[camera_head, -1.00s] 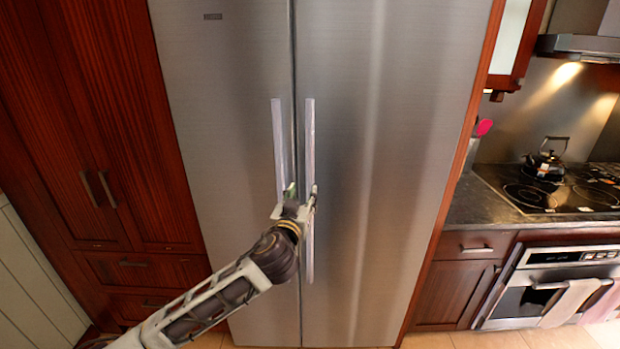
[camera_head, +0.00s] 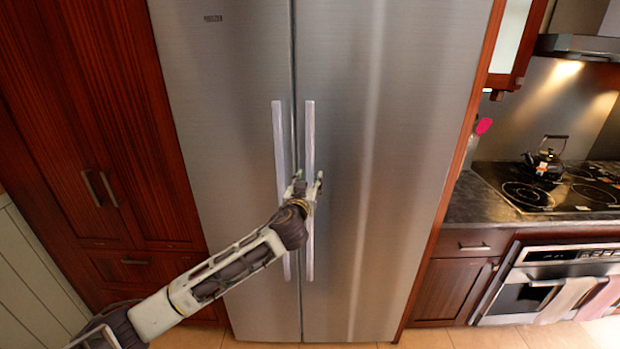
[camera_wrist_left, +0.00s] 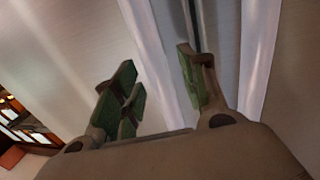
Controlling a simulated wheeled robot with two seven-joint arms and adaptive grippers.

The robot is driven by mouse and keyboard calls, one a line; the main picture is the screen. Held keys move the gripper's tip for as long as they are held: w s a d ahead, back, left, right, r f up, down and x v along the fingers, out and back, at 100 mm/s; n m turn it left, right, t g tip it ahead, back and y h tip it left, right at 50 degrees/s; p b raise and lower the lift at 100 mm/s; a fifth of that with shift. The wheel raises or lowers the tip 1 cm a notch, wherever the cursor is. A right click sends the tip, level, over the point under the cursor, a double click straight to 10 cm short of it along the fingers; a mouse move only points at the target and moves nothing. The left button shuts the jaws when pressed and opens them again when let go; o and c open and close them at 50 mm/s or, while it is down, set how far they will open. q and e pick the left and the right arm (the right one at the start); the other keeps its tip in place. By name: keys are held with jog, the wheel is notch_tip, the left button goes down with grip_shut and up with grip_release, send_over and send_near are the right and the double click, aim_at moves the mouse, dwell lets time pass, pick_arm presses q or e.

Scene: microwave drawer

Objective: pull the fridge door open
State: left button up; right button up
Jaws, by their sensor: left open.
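The steel fridge has two tall doors, a left door (camera_head: 225,150) and a right door (camera_head: 400,150). Both look shut, with a thin dark seam between them. Each has a long upright handle beside the seam: the left handle (camera_head: 279,140) and the right handle (camera_head: 310,140). My left gripper (camera_head: 309,182) is open at the right handle, its fingers on either side of it in the picture. In the wrist view, one handle (camera_wrist_left: 145,45) runs between the open fingers (camera_wrist_left: 160,90) and the other handle (camera_wrist_left: 257,60) lies outside them. Contact cannot be told. My right gripper is not in view.
Red-brown wooden cabinets (camera_head: 85,130) stand left of the fridge. To the right are a dark counter (camera_head: 475,205), a stovetop with a kettle (camera_head: 546,160), and an oven (camera_head: 520,298) with towels. The floor in front of the fridge is tiled.

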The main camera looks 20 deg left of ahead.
pick_arm(q)
jog(key=shift+w, duration=0.75)
grip_shut()
